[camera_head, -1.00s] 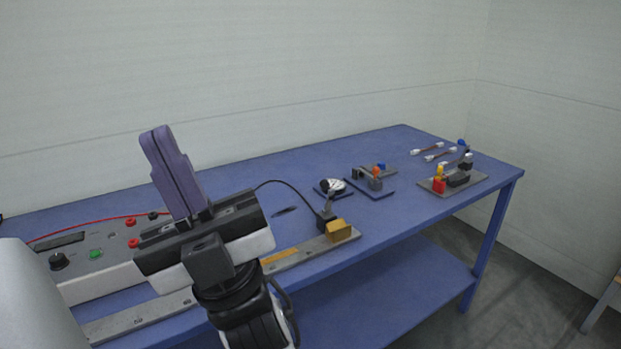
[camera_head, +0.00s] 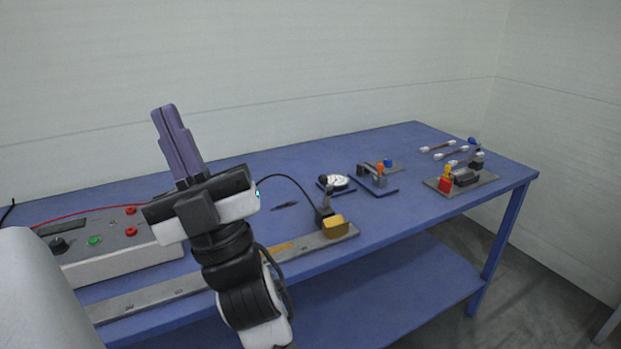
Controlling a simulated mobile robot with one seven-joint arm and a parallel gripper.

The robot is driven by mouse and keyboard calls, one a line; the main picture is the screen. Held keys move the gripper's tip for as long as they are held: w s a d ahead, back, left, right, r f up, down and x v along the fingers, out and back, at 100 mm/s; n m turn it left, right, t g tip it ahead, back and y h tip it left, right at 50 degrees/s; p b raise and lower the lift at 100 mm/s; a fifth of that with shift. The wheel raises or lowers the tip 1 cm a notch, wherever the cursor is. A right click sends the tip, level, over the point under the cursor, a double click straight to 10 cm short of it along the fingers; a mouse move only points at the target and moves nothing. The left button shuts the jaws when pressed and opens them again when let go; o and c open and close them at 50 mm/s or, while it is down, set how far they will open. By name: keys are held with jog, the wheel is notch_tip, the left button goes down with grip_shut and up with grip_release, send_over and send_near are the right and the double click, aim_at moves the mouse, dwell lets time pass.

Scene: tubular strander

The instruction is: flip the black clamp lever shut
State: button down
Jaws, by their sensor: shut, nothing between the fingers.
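The black clamp lever (camera_head: 327,198) stands up from a small black clamp body (camera_head: 325,217) at the right end of a grey rail. It leans slightly, with a dark knob at its upper end. A brass-coloured block (camera_head: 335,228) sits on the rail right beside the clamp body. My gripper (camera_head: 164,110) has purple fingers that point up and are pressed together, with nothing held. It is raised well to the left of the lever and does not touch it.
The grey rail (camera_head: 160,290) runs along the table's front edge. A control box (camera_head: 110,245) with a red cable stands at left. A dial gauge (camera_head: 337,182) and small fixtures (camera_head: 460,180) stand right of centre. A black cable arcs behind the clamp. The blue table (camera_head: 420,210) has bare surface between them.

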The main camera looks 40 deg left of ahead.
jog(key=w+a+f+m+t+h+b, duration=0.1)
jog(key=w+a+f+m+t+h, duration=0.45)
jog(key=w+a+t, duration=0.35)
jog(key=w+a+f+m+t+h+b, duration=0.2)
jog(key=w+a+f+m+t+h, duration=0.2)
jog(key=w+a+f+t+h, duration=0.5)
jog(key=w+a+f+m+t+h+b, duration=0.1)
jog(key=w+f+m+t+h, duration=0.4)
jog(key=w+f+h, duration=0.7)
jog(key=w+h+b, duration=0.1)
jog(key=w+h, duration=0.1)
jog(key=h, duration=0.4)
jog(key=shift+a+f+b, duration=0.2)
jog(key=shift+a+b, duration=0.15)
jog(key=shift+b, duration=0.05)
jog(key=shift+w, duration=0.1)
jog(key=w+r+p, duration=0.1)
jog(key=w+p, duration=0.2)
jog(key=w, duration=0.7)
jog(key=shift+s+d+f+p, duration=0.2)
jog(key=shift+s+d, duration=0.05)
jog(key=shift+d, duration=0.45)
jog(key=shift+s+d+f+p, duration=0.2)
jog(key=shift+s+d, duration=0.1)
jog(key=shift+d, duration=0.45)
jog(key=shift+s+d+f+p, duration=0.2)
jog(key=shift+s+d, duration=0.05)
jog(key=shift+d, duration=0.45)
